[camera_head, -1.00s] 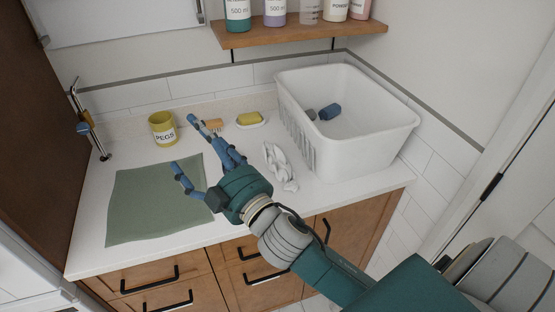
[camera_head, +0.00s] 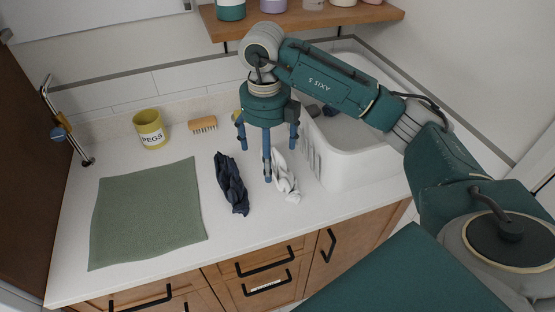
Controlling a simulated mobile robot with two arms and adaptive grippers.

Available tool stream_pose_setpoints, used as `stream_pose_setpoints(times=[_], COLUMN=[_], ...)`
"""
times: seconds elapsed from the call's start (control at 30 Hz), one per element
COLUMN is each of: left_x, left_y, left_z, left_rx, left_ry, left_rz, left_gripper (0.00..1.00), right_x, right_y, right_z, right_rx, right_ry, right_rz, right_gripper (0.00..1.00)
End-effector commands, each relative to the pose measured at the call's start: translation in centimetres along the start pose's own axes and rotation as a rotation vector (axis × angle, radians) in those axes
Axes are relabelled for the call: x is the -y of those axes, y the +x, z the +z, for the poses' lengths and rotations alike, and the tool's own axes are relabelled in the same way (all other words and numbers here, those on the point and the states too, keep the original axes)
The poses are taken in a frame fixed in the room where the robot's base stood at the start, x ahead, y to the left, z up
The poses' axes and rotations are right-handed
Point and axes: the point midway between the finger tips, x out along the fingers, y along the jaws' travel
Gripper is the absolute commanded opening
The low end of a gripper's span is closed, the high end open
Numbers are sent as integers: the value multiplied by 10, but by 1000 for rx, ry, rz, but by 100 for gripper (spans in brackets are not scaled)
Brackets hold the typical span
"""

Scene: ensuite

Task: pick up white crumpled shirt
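The white crumpled shirt (camera_head: 287,182) lies on the white countertop, left of the laundry basket. My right gripper (camera_head: 267,150) points down at the shirt's left side, its fingers spread apart and holding nothing visible. Its middle finger reaches lowest, just left of the shirt and overlapping its edge in the picture. I cannot tell whether it touches the cloth. The gripper hides part of the shirt's far end. My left gripper is not in view.
A dark navy crumpled cloth (camera_head: 231,184) lies close left of the gripper. A green mat (camera_head: 148,212), yellow pegs pot (camera_head: 150,130) and wooden brush (camera_head: 203,125) are farther left. The white basket (camera_head: 345,172) stands right. A shelf (camera_head: 340,22) with bottles hangs above.

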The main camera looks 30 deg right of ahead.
Motion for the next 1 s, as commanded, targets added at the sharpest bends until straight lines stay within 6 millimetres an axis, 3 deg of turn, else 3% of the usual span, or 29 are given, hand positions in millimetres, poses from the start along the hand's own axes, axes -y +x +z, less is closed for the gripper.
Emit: stream_pose_setpoints(times=[0.03,0.13,0.4,0.53,0.77,1.0], left_x=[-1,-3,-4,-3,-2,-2], left_y=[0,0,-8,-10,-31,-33], left_z=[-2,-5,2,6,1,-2], left_rx=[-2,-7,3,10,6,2], left_ry=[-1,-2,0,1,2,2], left_rz=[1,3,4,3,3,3], left_gripper=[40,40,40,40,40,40], right_x=[11,21,24,24,24,25], right_y=[-3,4,42,50,80,102], right_z=[0,-2,-2,-2,-2,-1], right_rx=[-4,-13,-14,-11,-16,-10], right_ry=[20,37,35,34,33,33], right_rz=[-34,-64,-64,-63,-62,-61], right_gripper=[94,94,94,94,94,94])
